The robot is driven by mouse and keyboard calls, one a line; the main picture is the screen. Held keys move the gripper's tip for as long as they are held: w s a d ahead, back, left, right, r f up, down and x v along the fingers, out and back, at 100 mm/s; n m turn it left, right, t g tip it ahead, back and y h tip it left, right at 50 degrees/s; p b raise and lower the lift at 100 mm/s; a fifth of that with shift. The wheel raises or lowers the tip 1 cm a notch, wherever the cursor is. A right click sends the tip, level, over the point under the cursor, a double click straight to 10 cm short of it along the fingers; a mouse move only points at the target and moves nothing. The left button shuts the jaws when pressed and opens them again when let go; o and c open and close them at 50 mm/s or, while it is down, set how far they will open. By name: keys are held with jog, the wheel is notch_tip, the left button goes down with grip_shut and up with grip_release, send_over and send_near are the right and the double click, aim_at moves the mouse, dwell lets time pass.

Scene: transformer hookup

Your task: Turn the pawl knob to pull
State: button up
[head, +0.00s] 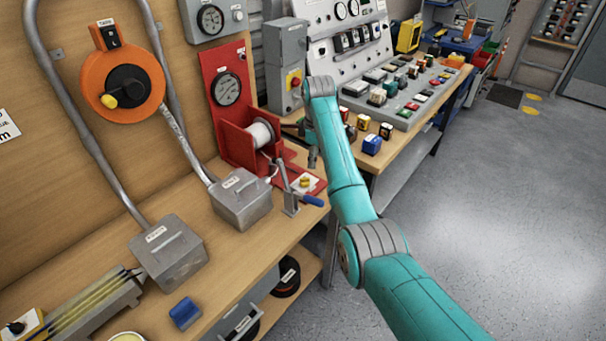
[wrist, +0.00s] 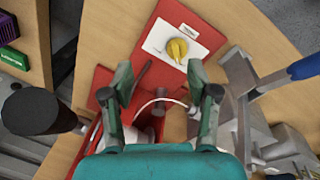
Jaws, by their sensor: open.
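The pawl knob is a small yellow knob (wrist: 177,48) on a white plate with a small label, fixed to a red base (wrist: 200,27). In the head view the yellow knob (head: 304,181) sits at the front of the red winch stand (head: 236,143), beside the wire spool (head: 262,134). My gripper (wrist: 160,78) is open and empty, its two fingers spread. In the wrist view the knob lies ahead of the fingertips, slightly right of their middle, with a visible gap. In the head view my arm partly hides the gripper.
A grey clamp with a blue handle (head: 313,200) stands right beside the knob; its blue handle also shows in the wrist view (wrist: 306,67). A black round grip (wrist: 30,110) is at the wrist view's left. A grey box (head: 241,198) stands left on the bench.

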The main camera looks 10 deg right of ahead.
aim_at(305, 181)
jog(key=a+f, duration=0.1)
jog(key=f, duration=0.1)
jog(key=a+f+n+g, duration=0.1)
jog(key=f, duration=0.2)
jog(key=f+n, duration=0.1)
jog(key=f, duration=0.2)
jog(key=shift+s+a+f+g, duration=0.1)
jog(key=shift+a+f+g, duration=0.1)
jog(key=shift+a+g, duration=0.15)
jog(key=shift+c, duration=0.2)
grip_shut()
